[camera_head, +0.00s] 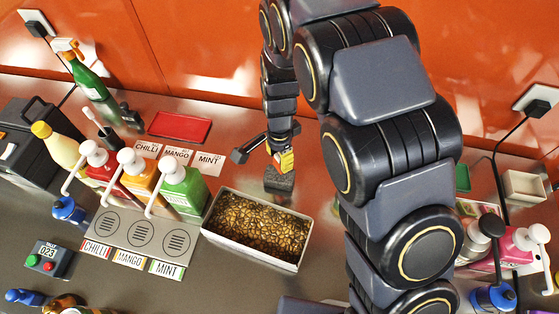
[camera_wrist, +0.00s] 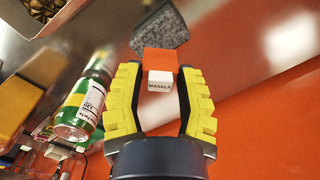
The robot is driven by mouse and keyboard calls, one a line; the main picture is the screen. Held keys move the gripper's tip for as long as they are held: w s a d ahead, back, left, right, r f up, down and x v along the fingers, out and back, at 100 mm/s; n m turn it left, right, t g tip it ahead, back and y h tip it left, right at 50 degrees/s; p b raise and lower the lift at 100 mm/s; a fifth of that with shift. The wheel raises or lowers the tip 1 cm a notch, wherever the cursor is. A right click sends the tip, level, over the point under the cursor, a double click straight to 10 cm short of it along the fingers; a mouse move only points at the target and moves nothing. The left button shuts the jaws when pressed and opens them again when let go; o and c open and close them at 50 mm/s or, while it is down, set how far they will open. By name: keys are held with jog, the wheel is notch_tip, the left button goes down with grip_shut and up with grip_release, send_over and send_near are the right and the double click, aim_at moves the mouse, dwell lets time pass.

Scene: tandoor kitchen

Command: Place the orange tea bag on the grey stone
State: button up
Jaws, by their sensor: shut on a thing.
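The orange tea bag (camera_wrist: 160,62) is between the yellow fingers of my gripper (camera_wrist: 160,90) in the wrist view, with a white tag (camera_wrist: 160,82) reading MASALA. My gripper is shut on it. The grey stone (camera_wrist: 160,27) lies just beyond the bag in the wrist view. In the head view the stone (camera_head: 279,180) sits on the steel counter behind the tray of brown beans, and my gripper (camera_head: 285,161) is right at its far side, above or over its edge. I cannot tell whether the bag touches the stone.
A white tray of brown beans (camera_head: 208,226) is in front of the stone. Sauce pump bottles (camera_head: 183,187) stand at left, with label cards (camera_head: 209,163) and a red tray (camera_head: 180,127) behind. Bare counter lies right of the stone.

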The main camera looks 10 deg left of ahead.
aim_at(279, 165)
jog(key=shift+f, duration=1.4)
jog(key=shift+f, duration=0.1)
jog(key=o, duration=0.7)
notch_tip(279, 165, up, 12)
jog(key=shift+r, duration=0.15)
jog(key=shift+s+d, duration=0.1)
